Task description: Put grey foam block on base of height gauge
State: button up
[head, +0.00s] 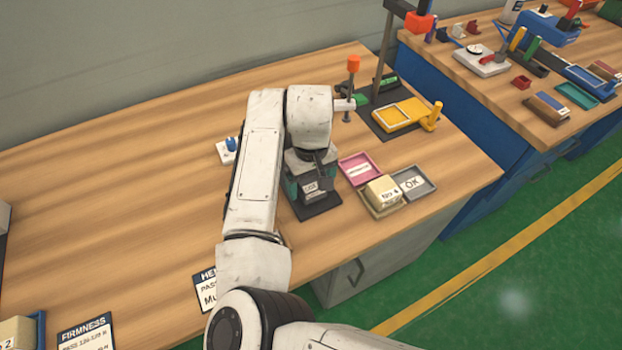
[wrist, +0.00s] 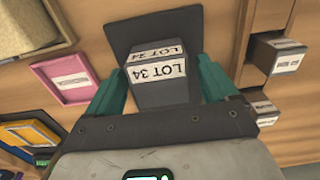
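The grey foam block (wrist: 162,75), labelled LOT 34, sits between the two teal fingers of my gripper (wrist: 158,70) in the wrist view. The fingertips lie against both its sides. A dark flat plate (wrist: 145,32) shows beneath it; I cannot tell whether they touch. In the head view my gripper (head: 312,180) points down over this plate (head: 322,207), and my arm hides part of the block. A tall dark post (head: 384,55) with an orange head stands on a dark base (head: 380,130) at the back. Which stand is the height gauge is not clear.
A pink tray (head: 358,168), a grey OK tray (head: 415,182) and a beige block (head: 384,192) in a tray are right of my gripper. A yellow fixture (head: 403,116) is behind them. An orange-topped spindle (head: 352,65) stands near. The table's left is largely clear.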

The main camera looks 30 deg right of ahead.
aim_at(312, 180)
jog(key=shift+o, duration=0.3)
notch_tip(312, 180, up, 12)
jog(key=shift+r, duration=0.15)
dwell(0.4)
